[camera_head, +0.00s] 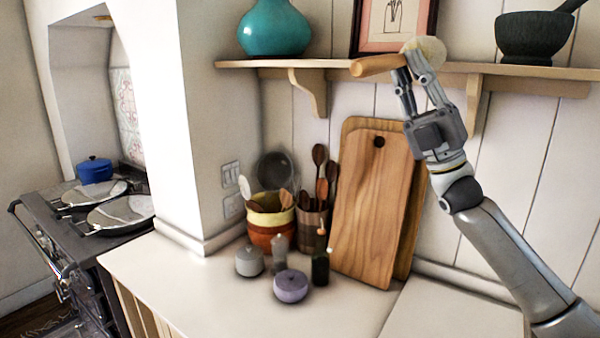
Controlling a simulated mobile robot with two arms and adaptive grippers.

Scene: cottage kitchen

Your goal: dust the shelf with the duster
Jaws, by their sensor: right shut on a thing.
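The wooden shelf (258,65) runs along the wall on brackets in the upper part of the head view. My right gripper (412,64) is raised to the shelf's front edge and is shut on the duster. The duster's tan wooden handle (376,66) sticks out to the left of the fingers. Its pale round head (432,50) shows behind and above the fingertips, at shelf height in front of the picture frame. I cannot tell whether the head touches the shelf. My left gripper is not in view.
On the shelf stand a teal vase (275,28), a framed picture (393,24) and a dark mortar (535,38). Below, cutting boards (372,205) lean on the wall beside utensil pots (270,228) and small jars (291,286).

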